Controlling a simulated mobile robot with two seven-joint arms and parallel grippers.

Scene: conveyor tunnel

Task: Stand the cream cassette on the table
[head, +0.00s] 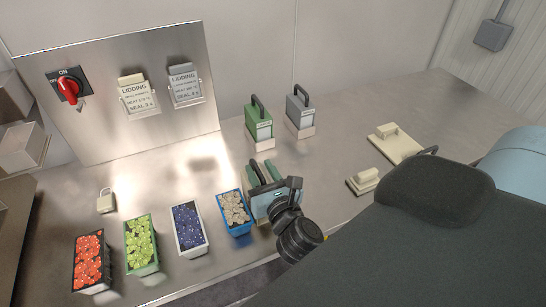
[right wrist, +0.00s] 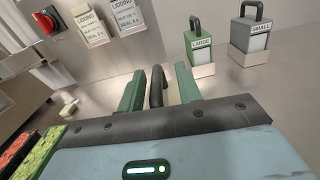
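My right gripper (head: 264,174) is low over the table, right of the mushroom tray. Its two green fingers also show in the right wrist view (right wrist: 159,88). They are apart, with a dark arched handle (right wrist: 156,86) between them and gaps on both sides. The handle's body is mostly hidden by the gripper; a small cream part (head: 262,222) shows below it, so this looks like the cream cassette. I cannot tell whether it touches the table (head: 330,205). My left gripper is not in view.
Several filled trays stand at left, the nearest holding mushrooms (head: 235,211). A green cassette (head: 259,125) and a grey cassette (head: 299,114) stand in holders behind. A cream plate (head: 390,148) and cream block (head: 362,184) lie at right. A steel panel (head: 115,70) rises at the back left.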

